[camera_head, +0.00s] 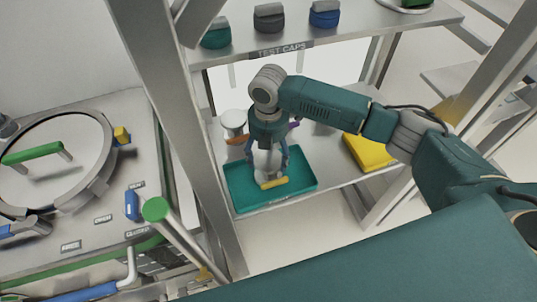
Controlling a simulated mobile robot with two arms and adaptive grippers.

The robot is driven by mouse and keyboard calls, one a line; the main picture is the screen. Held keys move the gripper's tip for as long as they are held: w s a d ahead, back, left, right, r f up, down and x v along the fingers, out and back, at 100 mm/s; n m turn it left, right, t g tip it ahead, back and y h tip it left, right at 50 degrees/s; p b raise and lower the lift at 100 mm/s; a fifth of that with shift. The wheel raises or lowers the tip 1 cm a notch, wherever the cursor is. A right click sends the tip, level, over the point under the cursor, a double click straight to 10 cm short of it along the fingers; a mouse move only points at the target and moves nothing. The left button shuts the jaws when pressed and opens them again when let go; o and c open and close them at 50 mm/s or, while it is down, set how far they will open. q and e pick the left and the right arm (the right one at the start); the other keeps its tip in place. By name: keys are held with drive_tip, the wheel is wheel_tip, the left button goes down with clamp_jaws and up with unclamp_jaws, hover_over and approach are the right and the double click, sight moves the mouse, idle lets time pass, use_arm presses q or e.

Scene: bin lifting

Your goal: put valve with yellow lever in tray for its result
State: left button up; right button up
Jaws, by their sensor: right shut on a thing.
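The valve with the yellow lever (273,183) is at my right gripper (268,168), over the teal tray (302,180) on the lower shelf. My right gripper points down and is shut on the valve, whose pale body shows between the fingers. The yellow lever sticks out below, towards the front of the tray. I cannot tell whether the valve touches the tray floor. A label on the tray's front edge is too small to read. My left gripper is not in view.
A yellow tray (368,152) lies to the right on the same shelf. A white round part (233,122) stands behind the teal tray. The upper shelf (345,30) holds several caps. A metal post (195,160) stands close on the left, beside the test bench (85,222).

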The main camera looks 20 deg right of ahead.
drive_tip(key=o, duration=1.9)
drive_tip(key=shift+o, duration=0.2)
drive_tip(key=shift+s, duration=0.1)
wheel_tip(320, 180, up, 12)
drive_tip(key=b, duration=0.4)
